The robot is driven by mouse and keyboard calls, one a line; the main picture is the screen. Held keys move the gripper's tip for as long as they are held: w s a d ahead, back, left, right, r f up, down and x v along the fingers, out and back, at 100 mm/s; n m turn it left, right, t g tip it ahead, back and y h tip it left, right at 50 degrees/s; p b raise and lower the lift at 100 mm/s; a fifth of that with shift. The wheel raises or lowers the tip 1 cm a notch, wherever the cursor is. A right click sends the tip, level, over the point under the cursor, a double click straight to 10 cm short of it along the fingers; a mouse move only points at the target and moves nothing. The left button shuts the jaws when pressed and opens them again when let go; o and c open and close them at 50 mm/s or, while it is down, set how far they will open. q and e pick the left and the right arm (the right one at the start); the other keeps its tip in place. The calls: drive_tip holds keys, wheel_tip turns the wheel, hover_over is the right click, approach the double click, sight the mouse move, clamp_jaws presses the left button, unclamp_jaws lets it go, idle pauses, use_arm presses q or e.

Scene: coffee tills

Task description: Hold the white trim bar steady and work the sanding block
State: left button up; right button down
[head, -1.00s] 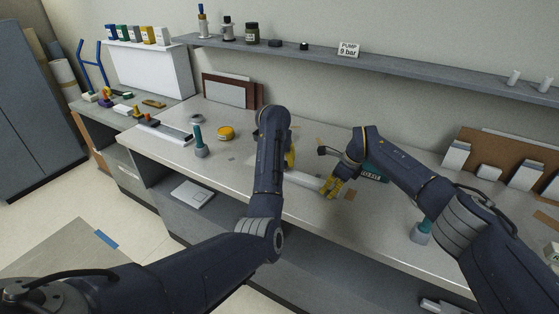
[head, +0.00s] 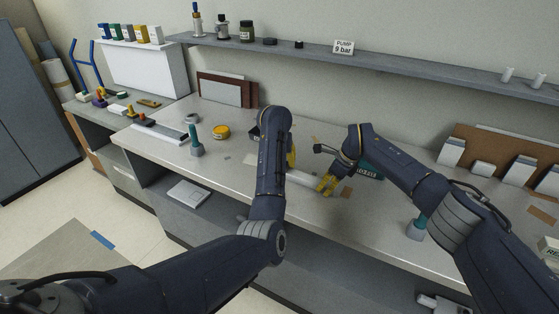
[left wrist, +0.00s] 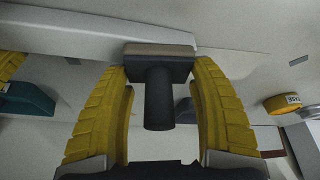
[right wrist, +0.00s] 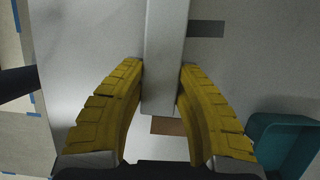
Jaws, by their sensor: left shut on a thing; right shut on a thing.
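The white trim bar (head: 302,178) lies on the grey bench. In the right wrist view its end (right wrist: 163,60) runs between the yellow fingers of my right gripper (right wrist: 162,75), which is shut on it. My right gripper also shows at the bar's right end in the head view (head: 327,185). My left gripper (left wrist: 160,68) is shut on the dark grey sanding block (left wrist: 158,98), which has a tan edge. The block is close to the bar's long side in the left wrist view; I cannot tell whether they touch. In the head view my left arm hides the block.
A teal box (head: 369,170) stands just behind my right gripper. A yellow tin (head: 221,132) and a teal-handled tool (head: 195,142) stand left on the bench. Another teal-handled tool (head: 417,228) is near the front edge at right.

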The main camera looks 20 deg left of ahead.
use_arm(q)
drive_tip(key=shift+a, duration=0.15)
drive_tip(key=shift+w+a+f, duration=0.1)
drive_tip(key=shift+a, duration=0.75)
use_arm(e)
drive_tip(key=shift+f, duration=0.1)
use_arm(q)
drive_tip(key=shift+d, duration=1)
drive_tip(key=shift+a, duration=0.1)
drive_tip(key=shift+a, duration=0.95)
drive_tip(key=shift+d, duration=0.1)
